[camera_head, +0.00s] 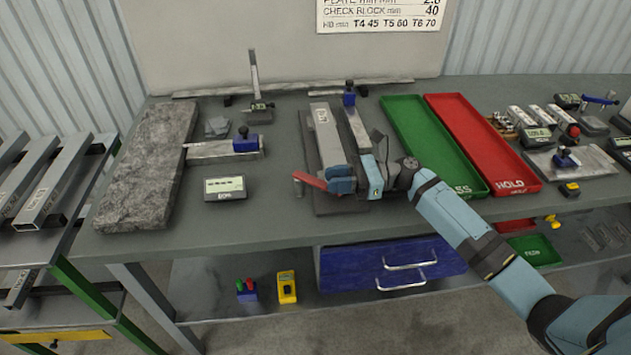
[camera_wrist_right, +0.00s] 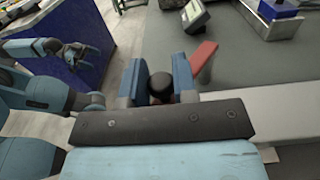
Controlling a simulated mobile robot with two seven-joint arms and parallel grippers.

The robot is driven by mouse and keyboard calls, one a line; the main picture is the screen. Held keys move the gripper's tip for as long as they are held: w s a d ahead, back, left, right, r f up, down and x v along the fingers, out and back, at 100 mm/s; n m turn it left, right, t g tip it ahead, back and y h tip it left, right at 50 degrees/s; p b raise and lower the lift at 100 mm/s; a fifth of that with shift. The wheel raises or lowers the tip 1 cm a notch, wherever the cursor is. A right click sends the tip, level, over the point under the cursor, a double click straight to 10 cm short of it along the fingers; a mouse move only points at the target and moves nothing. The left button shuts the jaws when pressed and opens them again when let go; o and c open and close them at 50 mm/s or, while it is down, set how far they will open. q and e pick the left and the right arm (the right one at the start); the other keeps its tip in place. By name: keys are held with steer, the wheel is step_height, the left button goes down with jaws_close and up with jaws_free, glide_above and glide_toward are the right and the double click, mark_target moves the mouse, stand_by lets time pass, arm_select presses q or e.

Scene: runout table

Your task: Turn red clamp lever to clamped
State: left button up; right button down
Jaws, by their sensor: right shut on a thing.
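The red clamp lever (camera_head: 312,181) is at the front left of the dark fixture base (camera_head: 325,207) on the bench. Its red arm (camera_wrist_right: 204,55) also shows in the right wrist view, running behind a finger of my right gripper. My right gripper (camera_head: 341,183) is shut at the lever's right end. In the wrist view its two blue fingers (camera_wrist_right: 159,82) have a round black knob (camera_wrist_right: 160,86) between them, with a bit of red beside it. The clamp's contact with the workpiece is hidden. My left gripper (camera_wrist_right: 80,54) shows in the wrist view, apart from everything, its fingers spread.
A steel bar (camera_head: 327,135) lies on the fixture behind the gripper. Green (camera_head: 471,186) and red trays (camera_head: 516,183) are at the right. A display box (camera_head: 225,189) and a granite slab (camera_head: 136,211) are at the left. The bench is clear between display and fixture.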

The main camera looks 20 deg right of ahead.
stand_by(0.5)
steer(key=c, duration=0.9)
jaws_free()
steer(key=b+v, duration=0.1)
steer(key=v, duration=1.3)
steer(key=shift+w, duration=0.15)
